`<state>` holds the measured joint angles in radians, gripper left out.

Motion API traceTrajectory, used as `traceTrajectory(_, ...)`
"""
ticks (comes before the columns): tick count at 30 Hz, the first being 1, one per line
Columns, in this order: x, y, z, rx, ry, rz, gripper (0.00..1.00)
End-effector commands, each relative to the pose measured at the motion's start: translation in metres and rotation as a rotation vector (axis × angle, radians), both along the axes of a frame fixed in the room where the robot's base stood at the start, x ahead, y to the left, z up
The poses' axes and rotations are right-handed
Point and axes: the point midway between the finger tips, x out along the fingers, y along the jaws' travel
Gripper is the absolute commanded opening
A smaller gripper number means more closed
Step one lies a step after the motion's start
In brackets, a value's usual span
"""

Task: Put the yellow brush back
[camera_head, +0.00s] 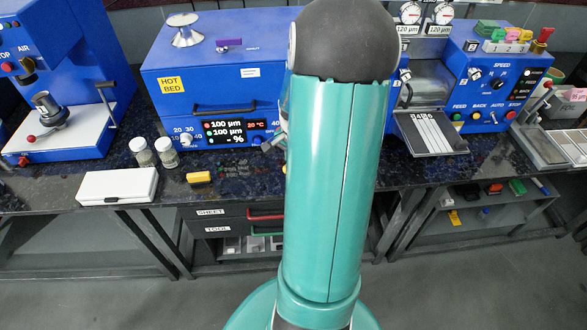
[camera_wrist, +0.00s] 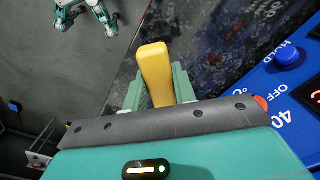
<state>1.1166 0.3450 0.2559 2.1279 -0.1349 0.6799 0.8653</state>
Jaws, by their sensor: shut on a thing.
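The yellow brush (camera_wrist: 154,66) shows in the wrist view as a smooth yellow, rounded handle. My gripper (camera_wrist: 159,92) is shut on it, with one teal finger on each side. The handle sticks out beyond the fingers, over the dark speckled counter and its edge. Its bristles are not visible.
Two glass jars (camera_head: 166,153) and a white box (camera_head: 117,186) are at left. A blue machine with dials (camera_head: 470,90) and trays (camera_head: 540,147) stand at right. Drawers (camera_head: 225,222) are below.

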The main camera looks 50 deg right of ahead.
Motion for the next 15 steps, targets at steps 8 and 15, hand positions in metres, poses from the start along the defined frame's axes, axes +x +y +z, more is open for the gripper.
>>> traceTrajectory(8,0.014,-0.012,-0.020,0.001,0.000,0.001,0.02)
traceTrajectory(15,0.014,-0.013,-0.051,0.002,0.001,0.001,0.02)
